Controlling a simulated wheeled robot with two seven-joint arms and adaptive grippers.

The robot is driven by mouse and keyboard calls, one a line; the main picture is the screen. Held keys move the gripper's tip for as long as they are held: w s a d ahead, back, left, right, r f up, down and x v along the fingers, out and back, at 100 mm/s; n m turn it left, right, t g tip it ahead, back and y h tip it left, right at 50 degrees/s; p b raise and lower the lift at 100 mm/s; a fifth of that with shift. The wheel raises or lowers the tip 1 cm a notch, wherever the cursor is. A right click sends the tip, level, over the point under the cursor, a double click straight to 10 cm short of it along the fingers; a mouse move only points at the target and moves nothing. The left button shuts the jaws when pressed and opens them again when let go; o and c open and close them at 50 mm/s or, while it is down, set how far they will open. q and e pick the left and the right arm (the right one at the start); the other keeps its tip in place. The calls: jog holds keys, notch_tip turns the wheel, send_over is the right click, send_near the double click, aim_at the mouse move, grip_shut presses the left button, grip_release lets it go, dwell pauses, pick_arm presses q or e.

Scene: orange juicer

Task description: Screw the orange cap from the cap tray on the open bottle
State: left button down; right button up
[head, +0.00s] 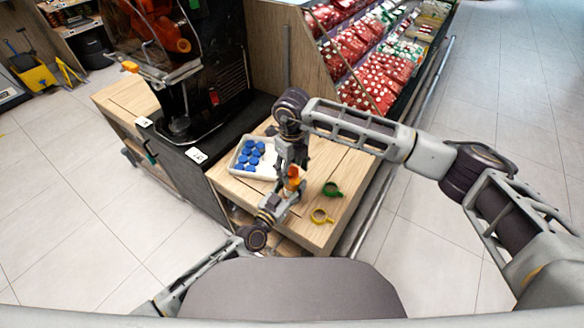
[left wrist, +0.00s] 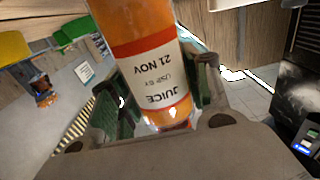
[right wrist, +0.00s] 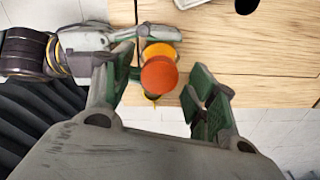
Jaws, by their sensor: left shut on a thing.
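My left gripper (head: 286,190) is shut on the orange juice bottle (left wrist: 150,62). The bottle's label shows upside down in the left wrist view. In the right wrist view a round red-orange cap (right wrist: 158,76) is at the bottle's top end; I cannot tell whether it is screwed tight. My right gripper (right wrist: 163,82) is open, its fingers either side of the cap, the left finger close and the right one apart. In the head view it points down above the bottle (head: 292,180). The white cap tray (head: 268,168) holds several blue caps (head: 250,155); no orange cap shows in it.
A green ring (head: 332,189) and a yellow ring (head: 320,216) lie on the wooden table (head: 350,170), right of the grippers. A black juicer machine (head: 195,70) stands at the back left. Shelves of red packets (head: 375,75) are behind. The table's right side is mostly clear.

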jog(key=shift+r, duration=0.15)
notch_tip(320, 180, up, 12)
dwell(0.8)
pick_arm(q)
jog(key=c, duration=0.6)
grip_release()
jog(key=shift+s+a, duration=0.1)
jog(key=shift+a, duration=0.05)
jog(key=v, duration=1.1)
jog(key=shift+s, duration=0.35)
jog(key=shift+a, duration=0.1)
